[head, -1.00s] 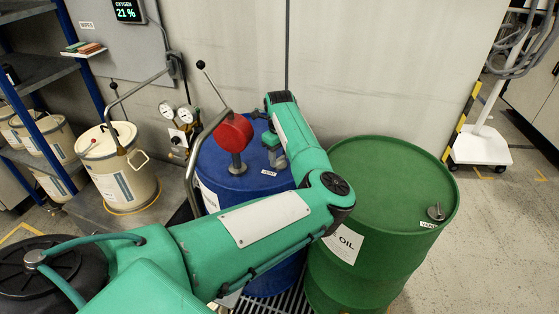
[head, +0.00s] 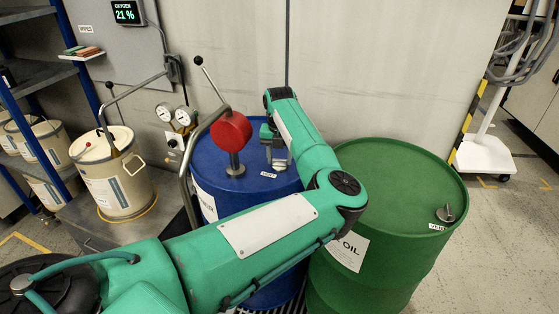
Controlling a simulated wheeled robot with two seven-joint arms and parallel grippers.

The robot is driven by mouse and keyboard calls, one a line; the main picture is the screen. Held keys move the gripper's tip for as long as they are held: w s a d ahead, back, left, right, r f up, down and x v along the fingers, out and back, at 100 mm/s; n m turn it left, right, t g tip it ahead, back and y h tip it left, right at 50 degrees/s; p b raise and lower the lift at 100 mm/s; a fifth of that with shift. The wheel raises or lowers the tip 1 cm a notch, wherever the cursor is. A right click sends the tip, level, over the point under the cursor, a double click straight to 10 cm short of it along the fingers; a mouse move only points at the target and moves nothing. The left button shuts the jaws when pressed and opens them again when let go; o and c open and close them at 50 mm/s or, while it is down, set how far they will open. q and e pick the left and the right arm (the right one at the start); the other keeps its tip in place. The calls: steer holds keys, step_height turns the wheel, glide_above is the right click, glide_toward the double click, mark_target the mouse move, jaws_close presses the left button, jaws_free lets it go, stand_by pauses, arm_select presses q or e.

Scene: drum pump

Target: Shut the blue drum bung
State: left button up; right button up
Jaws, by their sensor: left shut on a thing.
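The blue drum (head: 209,168) stands in the middle of the head view, partly hidden behind my left arm. A red pump head (head: 233,131) with a bent metal pipe rises from its top. My left gripper (head: 279,160) is over the right part of the drum's lid, just behind the small VENT label (head: 269,175). It is shut on a small grey metal piece at the lid, which looks like the bung. The jaws hide most of it, so I cannot tell how far it is turned. My right gripper is not in view.
A green oil drum (head: 395,175) stands close on the right, with its own vent bung (head: 444,213) on top. A cream pail (head: 124,185) stands on the left, with gauges (head: 174,115) behind it. The wall is close behind the drums.

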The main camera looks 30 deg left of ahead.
arm_select(q)
steer(key=shift+m+b, duration=0.35)
steer(key=shift+m, duration=0.85)
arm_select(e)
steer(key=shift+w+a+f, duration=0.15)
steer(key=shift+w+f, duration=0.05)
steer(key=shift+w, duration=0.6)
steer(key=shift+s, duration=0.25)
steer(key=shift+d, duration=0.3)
